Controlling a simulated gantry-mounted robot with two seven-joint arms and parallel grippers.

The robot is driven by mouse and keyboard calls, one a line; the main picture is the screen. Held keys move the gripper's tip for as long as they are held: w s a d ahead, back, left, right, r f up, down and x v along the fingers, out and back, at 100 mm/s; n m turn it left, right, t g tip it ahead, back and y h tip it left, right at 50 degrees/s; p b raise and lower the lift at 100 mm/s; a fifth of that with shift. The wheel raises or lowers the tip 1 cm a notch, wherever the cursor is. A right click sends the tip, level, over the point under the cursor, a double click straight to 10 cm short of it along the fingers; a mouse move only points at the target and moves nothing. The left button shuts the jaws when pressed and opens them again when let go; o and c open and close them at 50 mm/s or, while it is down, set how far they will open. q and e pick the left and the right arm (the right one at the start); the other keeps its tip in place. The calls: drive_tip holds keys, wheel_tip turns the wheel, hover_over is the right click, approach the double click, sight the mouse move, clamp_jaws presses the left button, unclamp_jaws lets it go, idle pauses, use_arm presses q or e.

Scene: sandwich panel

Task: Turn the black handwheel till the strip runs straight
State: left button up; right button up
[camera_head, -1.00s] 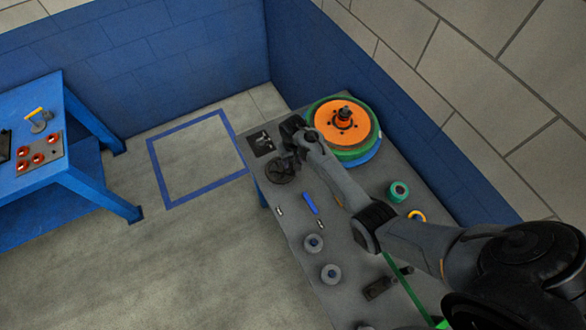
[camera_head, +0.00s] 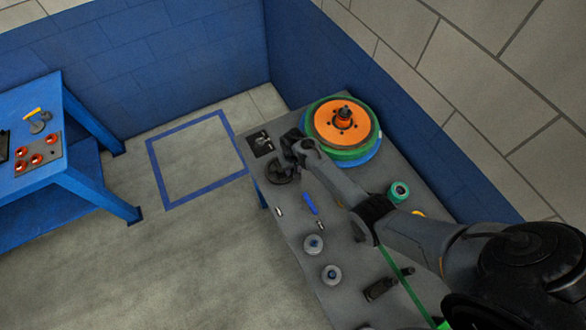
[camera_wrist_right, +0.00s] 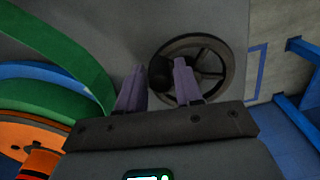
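The black handwheel (camera_head: 280,174) is at the far left end of the grey bench, partly behind my right gripper. In the right wrist view the handwheel (camera_wrist_right: 226,72) shows its rim, spokes and a dark knob (camera_wrist_right: 160,74). My right gripper (camera_wrist_right: 158,68) has its two fingers apart, with the knob seen between them; I cannot tell whether they touch it. In the head view the right gripper (camera_head: 290,146) is over the wheel. A thin green strip (camera_head: 407,287) runs along the bench, partly hidden by my right arm. My left gripper is not in view.
An orange, green and blue reel (camera_head: 331,140) stands beside the wheel. A dark plate (camera_head: 260,143) lies at the bench corner. Grey rollers (camera_head: 313,245), a blue piece (camera_head: 310,204) and a green roll (camera_head: 399,191) are on the bench. A blue table (camera_head: 45,110) stands at left.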

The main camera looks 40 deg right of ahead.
sight(282, 182)
clamp_jaws()
drive_tip(key=shift+a, duration=0.1)
drive_tip(key=shift+s+a+r+m+p, duration=0.15)
drive_tip(key=shift+a+m+p, duration=0.3)
drive_tip(key=shift+m+p, duration=0.5)
drive_tip(key=shift+s+a+m, duration=0.1)
drive_tip(key=shift+a+m, duration=0.35)
drive_tip(key=shift+m, duration=0.5)
drive_tip(key=a+m, duration=0.1)
drive_tip(key=m, duration=0.2)
drive_tip(key=shift+a+m+p, duration=0.3)
drive_tip(key=shift+a+p, duration=0.1)
drive_tip(key=shift+w+a+m, duration=0.2)
drive_tip(key=shift+a+m, duration=0.15)
drive_tip(key=shift+m, duration=0.45)
drive_tip(key=shift+w+a+m, duration=0.15)
drive_tip(key=shift+a+m, duration=0.15)
drive_tip(key=shift+m, duration=0.5)
drive_tip(key=shift+a, duration=0.1)
